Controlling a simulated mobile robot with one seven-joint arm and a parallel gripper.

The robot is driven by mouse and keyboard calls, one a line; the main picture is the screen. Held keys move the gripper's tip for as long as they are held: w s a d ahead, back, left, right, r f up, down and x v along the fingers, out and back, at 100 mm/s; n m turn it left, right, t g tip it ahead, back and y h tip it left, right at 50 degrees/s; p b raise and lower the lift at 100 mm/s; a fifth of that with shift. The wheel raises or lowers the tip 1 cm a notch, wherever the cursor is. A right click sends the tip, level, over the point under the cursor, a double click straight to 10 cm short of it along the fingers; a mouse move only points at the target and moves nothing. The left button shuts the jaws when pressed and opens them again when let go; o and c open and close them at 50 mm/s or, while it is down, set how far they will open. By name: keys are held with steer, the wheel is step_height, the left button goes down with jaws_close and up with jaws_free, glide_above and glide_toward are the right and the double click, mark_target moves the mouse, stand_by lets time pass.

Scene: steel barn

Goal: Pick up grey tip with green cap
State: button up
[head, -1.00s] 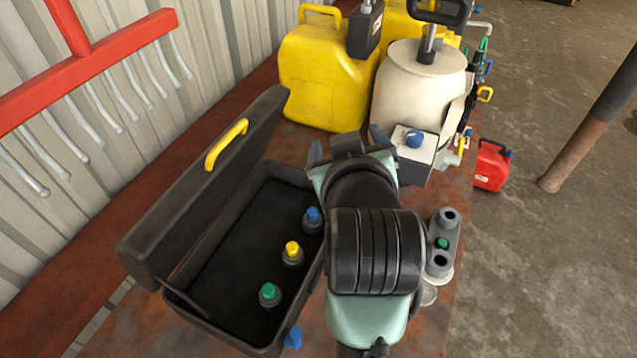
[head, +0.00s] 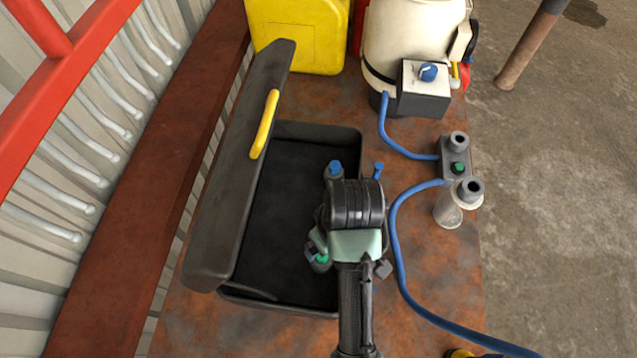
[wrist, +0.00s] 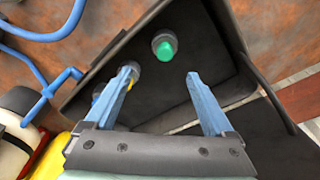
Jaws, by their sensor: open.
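The grey tip with green cap (wrist: 165,46) stands in the open black case, just beyond and between my fingertips in the wrist view. In the head view its green cap (head: 322,259) shows partly beside my gripper (head: 347,263), which covers the rest. My gripper also shows in the wrist view (wrist: 161,73), with its two blue fingers spread and nothing between them. The tip with yellow cap (wrist: 131,84) is mostly hidden behind the left finger. The tip with blue cap (head: 334,169) stands further back in the case.
The case (head: 300,127) has its lid (head: 240,170) raised on the left. A blue hose (head: 398,240) and a grey fitting with a clear cup (head: 447,210) lie to the right. A white tank (head: 410,40) and yellow can (head: 298,35) stand behind. The case's floor left of the tips is clear.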

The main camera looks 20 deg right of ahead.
glide_above(319, 262)
steer(key=d, duration=0.2)
steer(key=f, duration=0.4)
steer(key=shift+w+f, duration=0.3)
steer(key=shift+w, duration=0.05)
steer(key=shift+w+a+f+p, duration=0.15)
steer(key=shift+f+p, duration=0.2)
steer(key=shift+f, duration=0.5)
steer(key=shift+s+a+f+p, duration=0.15)
steer(key=shift+f+p, duration=0.15)
steer(key=shift+f, duration=0.6)
steer(key=shift+w+a+f+p, duration=0.15)
steer(key=shift+f+p, duration=0.2)
steer(key=shift+f, duration=0.5)
jaws_close()
